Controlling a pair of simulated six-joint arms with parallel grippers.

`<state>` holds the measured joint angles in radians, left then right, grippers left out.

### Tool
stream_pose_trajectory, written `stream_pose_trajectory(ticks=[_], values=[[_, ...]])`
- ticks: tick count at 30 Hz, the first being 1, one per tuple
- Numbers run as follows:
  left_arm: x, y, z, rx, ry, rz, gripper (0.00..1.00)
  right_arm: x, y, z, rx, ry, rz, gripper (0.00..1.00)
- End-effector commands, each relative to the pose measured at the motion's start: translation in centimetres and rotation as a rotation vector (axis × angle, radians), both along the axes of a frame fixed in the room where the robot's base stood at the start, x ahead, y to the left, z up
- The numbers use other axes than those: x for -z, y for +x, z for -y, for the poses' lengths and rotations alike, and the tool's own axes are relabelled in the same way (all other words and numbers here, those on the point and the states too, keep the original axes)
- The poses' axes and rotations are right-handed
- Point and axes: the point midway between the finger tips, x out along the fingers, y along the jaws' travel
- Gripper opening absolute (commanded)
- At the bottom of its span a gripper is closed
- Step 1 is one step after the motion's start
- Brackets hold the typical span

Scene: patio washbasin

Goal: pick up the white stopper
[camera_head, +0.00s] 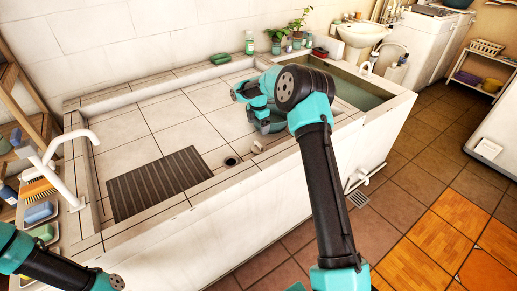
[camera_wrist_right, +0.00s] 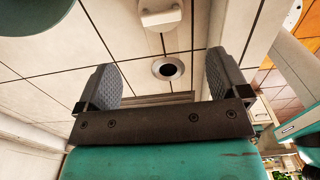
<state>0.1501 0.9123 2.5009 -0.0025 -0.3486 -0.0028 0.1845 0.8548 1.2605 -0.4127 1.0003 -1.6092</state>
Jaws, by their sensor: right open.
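The white stopper (camera_head: 257,147) is a small pale piece on the tiled basin floor, close to the round drain hole (camera_head: 232,161). In the right wrist view the stopper (camera_wrist_right: 160,14) is at the top edge, partly cut off, beyond the drain (camera_wrist_right: 168,68). My right gripper (camera_head: 268,124) is above the basin floor, up and to the right of the stopper in the head view, and apart from it. Its two grey fingers are wide apart in the right wrist view (camera_wrist_right: 162,68), with nothing between them. My left arm shows at the lower left, but its gripper is out of the picture.
A dark slatted mat (camera_head: 158,183) lies in the basin, left of the drain. A white tap (camera_head: 68,165) rises at the left rim. A green bottle (camera_head: 249,42) and plants stand along the back ledge. A water-filled trough (camera_head: 350,92) is at the right. The basin's middle is clear.

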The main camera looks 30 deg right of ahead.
Motion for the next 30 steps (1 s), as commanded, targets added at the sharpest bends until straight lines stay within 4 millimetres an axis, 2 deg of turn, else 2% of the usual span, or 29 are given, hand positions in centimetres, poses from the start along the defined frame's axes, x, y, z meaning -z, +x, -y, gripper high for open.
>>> stream_pose_trajectory(ticks=[6,12,25,30], values=[[0.0,0.0,0.0,0.000,0.000,0.000,0.44,3.9,-0.1,0.0,0.002,0.001,-0.003,0.94],[0.0,0.0,0.0,0.000,0.000,0.000,0.44,6.3,0.0,0.0,0.001,0.000,0.000,0.94],[0.0,0.0,0.0,0.000,0.000,0.000,0.44,6.9,0.0,0.0,0.001,0.000,0.000,0.94],[0.0,0.0,0.0,0.000,0.000,0.000,0.44,8.5,-0.1,0.1,0.002,0.001,-0.002,0.94]])
